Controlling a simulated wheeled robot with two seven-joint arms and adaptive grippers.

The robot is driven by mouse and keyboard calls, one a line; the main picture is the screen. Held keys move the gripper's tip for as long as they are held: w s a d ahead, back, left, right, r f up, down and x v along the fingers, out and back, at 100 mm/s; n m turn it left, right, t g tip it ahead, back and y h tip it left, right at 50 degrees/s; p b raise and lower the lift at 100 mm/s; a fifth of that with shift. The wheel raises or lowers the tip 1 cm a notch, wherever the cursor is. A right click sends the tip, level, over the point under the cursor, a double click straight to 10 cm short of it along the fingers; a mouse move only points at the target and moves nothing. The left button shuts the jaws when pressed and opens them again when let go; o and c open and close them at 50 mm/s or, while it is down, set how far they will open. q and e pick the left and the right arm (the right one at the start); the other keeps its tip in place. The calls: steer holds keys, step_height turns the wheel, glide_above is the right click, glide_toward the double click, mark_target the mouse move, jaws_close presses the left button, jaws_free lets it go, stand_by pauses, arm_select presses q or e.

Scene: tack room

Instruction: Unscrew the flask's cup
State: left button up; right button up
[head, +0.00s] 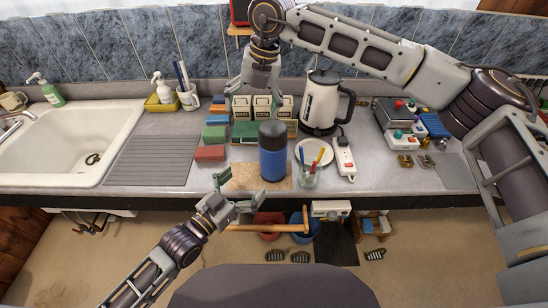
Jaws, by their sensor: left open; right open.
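A blue flask (272,162) with a dark grey cup (273,130) on its top stands upright on the counter, on a tan mat (240,177). My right gripper (255,92) points down above and behind the flask, open and apart from the cup. My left gripper (238,190) is open in front of the counter edge, to the lower left of the flask and apart from it. The cup looks seated on the flask; whether it is loose cannot be seen.
A glass with pens (308,178) and a white plate (322,152) stand close right of the flask. A kettle (322,104) stands behind them. Coloured blocks (210,153) lie left, boxes behind. The ribbed drainboard (150,160) is clear beside the sink (70,140).

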mark_target(273, 153)
steer(key=shift+s+d+f+m+h, duration=0.1)
steer(key=shift+d+m+h, duration=0.35)
steer(key=shift+d, duration=0.35)
steer(key=d+m+h, duration=0.1)
steer(key=d, duration=0.1)
steer(key=s+d+m+h, duration=0.1)
steer(key=m, duration=0.1)
steer(key=shift+d+f+g, duration=0.2)
steer(key=shift+d+g, duration=0.1)
steer(key=shift+d, duration=0.1)
arm_select(q)
steer(key=shift+r, duration=0.2)
arm_select(e)
steer(key=shift+m, duration=0.45)
arm_select(q)
steer(key=shift+w+d, duration=0.1)
steer(key=shift+w, duration=0.05)
steer(key=shift+x, duration=6.65)
steer(key=shift+r, duration=0.15)
